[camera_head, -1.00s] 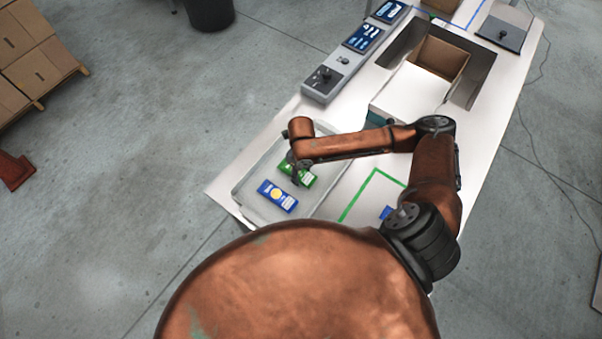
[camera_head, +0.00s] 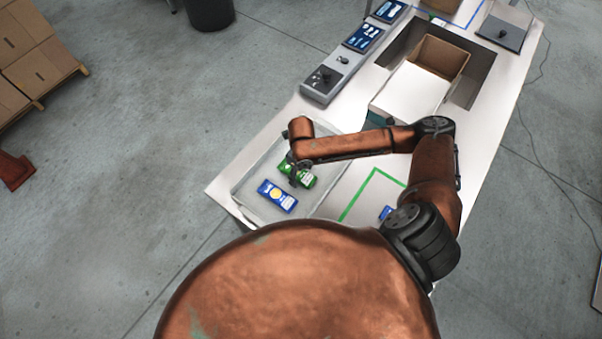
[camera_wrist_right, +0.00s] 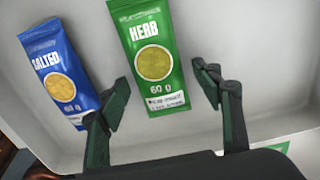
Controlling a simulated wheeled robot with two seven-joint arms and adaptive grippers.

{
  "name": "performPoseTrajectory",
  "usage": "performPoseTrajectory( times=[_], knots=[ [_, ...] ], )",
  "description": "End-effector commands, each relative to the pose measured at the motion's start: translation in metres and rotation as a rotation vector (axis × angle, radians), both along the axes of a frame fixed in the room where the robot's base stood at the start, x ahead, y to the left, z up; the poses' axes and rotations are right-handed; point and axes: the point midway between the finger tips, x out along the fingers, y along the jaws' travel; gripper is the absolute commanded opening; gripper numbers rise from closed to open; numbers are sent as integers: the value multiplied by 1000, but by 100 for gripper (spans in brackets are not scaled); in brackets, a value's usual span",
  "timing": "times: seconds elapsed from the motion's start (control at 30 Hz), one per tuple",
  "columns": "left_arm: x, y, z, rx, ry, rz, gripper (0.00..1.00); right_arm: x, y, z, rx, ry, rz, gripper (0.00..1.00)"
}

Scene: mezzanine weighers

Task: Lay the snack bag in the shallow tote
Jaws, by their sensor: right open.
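The shallow tote (camera_head: 247,188) is a pale grey, low-walled tray at the near left end of the table. Inside it lies a green HERB snack bag (camera_head: 308,180), which also shows in the right wrist view (camera_wrist_right: 146,40). A blue SALTED snack bag (camera_head: 277,196) lies beside it on the left, also in the wrist view (camera_wrist_right: 60,70). My right gripper (camera_head: 298,176) is over the green bag, hiding part of it in the head view. In the wrist view its fingers (camera_wrist_right: 162,88) are spread, one to each side of the bag's lower end. My left gripper is not in view.
A green tape outline (camera_head: 358,197) is on the table right of the tote, with a blue item (camera_head: 385,212) partly hidden by my arm. Beyond are an open cardboard box (camera_head: 440,57), a white plate (camera_head: 412,90) and a control panel (camera_head: 325,84).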

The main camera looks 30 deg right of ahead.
Motion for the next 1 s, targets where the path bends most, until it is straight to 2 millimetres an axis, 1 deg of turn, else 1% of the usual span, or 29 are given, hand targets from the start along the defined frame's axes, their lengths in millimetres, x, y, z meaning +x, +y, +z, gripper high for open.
performPoseTrajectory(
  times=[0.17, 0.4, 0.5, 0.6, 0.7, 0.8, 1.0],
  knots=[
    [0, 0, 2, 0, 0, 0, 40, 1, -1, 26, 0, -4, 1, 60],
    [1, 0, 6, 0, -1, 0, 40, 1, -1, 77, -2, -4, 0, 60],
    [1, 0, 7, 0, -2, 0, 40, 1, 0, 95, 0, -3, 1, 60],
    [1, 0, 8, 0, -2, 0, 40, 1, 0, 108, 0, -2, 0, 60],
    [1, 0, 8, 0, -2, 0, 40, 1, 0, 116, 0, -1, 0, 60],
    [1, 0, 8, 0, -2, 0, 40, 0, 0, 120, 1, 0, -1, 60],
    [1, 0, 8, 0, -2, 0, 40, 0, 0, 120, 1, 0, -1, 60]
  ],
)
